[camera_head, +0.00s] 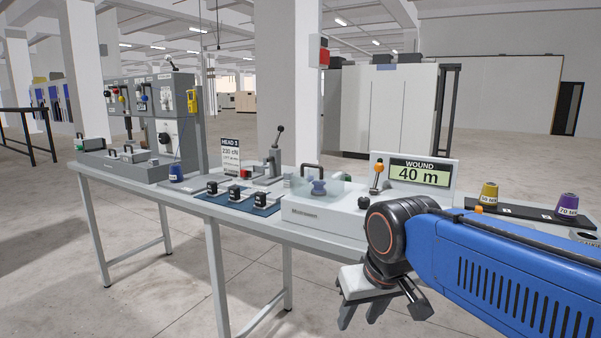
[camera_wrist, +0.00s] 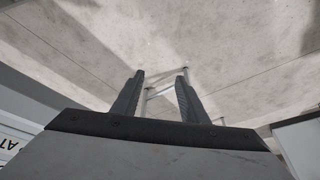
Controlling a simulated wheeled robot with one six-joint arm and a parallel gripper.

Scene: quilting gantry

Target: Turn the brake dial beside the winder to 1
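The winder (camera_head: 325,215) is a white box on the bench with a clear guard, a blue-grey bobbin (camera_head: 318,187) and an orange-tipped lever (camera_head: 378,170). Its display (camera_head: 420,172) reads WOUND 40 m. A small dark-and-white knob (camera_head: 363,202) at the winder's right end may be the brake dial; its marks are too small to read, and my arm partly crowds it. My gripper (camera_head: 372,315) hangs in front of the bench, below the knob and touching nothing. In the wrist view its two fingers (camera_wrist: 160,77) are apart and empty, with floor beyond.
A blue mat (camera_head: 215,206) with several small black-and-white blocks lies left of the winder. Yellow (camera_head: 489,195) and purple (camera_head: 567,207) cones stand at right. The floor in front is clear.

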